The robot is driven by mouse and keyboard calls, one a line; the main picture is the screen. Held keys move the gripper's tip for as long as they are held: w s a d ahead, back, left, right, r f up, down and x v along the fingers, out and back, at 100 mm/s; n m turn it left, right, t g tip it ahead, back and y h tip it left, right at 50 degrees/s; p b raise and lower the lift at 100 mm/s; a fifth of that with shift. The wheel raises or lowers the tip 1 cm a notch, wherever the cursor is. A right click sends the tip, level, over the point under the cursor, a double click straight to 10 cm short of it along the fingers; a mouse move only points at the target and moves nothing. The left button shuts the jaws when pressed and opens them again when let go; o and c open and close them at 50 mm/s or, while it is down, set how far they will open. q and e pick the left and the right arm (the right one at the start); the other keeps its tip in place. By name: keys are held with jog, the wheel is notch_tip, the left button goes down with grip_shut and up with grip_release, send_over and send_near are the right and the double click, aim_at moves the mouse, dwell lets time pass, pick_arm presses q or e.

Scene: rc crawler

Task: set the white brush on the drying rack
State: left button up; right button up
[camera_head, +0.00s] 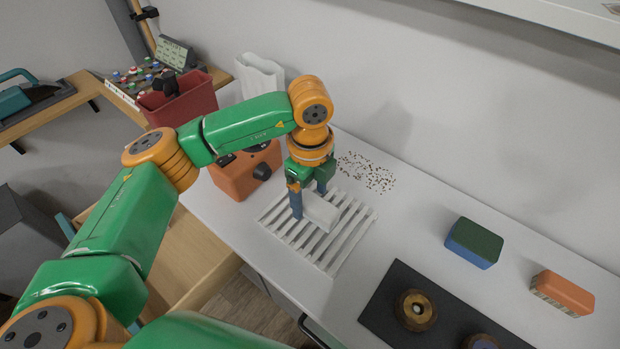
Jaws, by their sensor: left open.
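The drying rack (344,246) is a white slatted frame lying on the white counter. A white block-like thing, which looks like the white brush (321,212), is at the rack's middle, just below my left gripper (308,205). My left gripper is open and points down over the rack, one finger in front of the white brush. I cannot tell whether the fingers touch it, and its far end is partly hidden by the gripper. My right gripper is not in view.
An orange box with a black knob (246,172) stands left of the rack. Brown crumbs (368,172) lie behind it. A green-and-blue sponge (473,243), an orange brush (562,293) and a dark tray (376,311) are to the right. The counter between rack and sponge is clear.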

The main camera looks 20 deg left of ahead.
aim_at(310, 199)
pick_arm(q)
notch_tip(310, 199, up, 10)
jog(key=shift+r, duration=0.25)
